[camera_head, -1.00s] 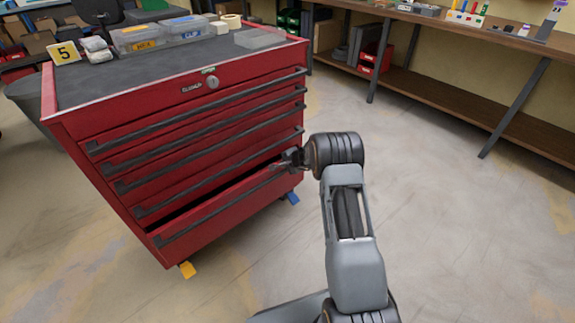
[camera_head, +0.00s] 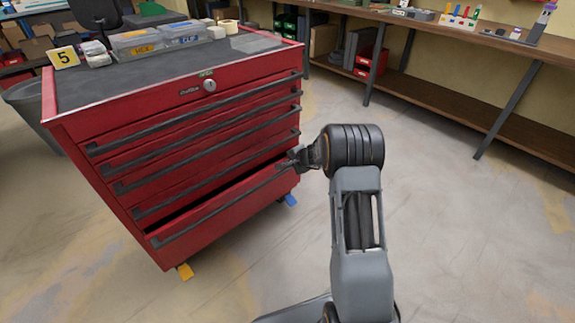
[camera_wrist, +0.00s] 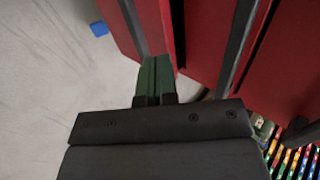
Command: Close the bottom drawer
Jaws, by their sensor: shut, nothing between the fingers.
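The red tool cabinet (camera_head: 95,135) stands at the left of the head view. Its bottom drawer (camera_head: 225,207) is pulled partly out, with a dark gap above its front. The drawers above it look shut. My gripper (camera_head: 297,161) is at the right end of the bottom drawer's front, close to the dark handle bar. In the wrist view my gripper (camera_wrist: 156,68) shows its green fingers shut together with nothing between them. The tips lie over the edge of a red drawer front (camera_wrist: 155,22). I cannot tell whether they touch it.
A wooden workbench (camera_head: 490,115) runs along the right wall. The floor (camera_head: 440,230) between is clear. A blue caster part (camera_head: 290,200) shows below the cabinet.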

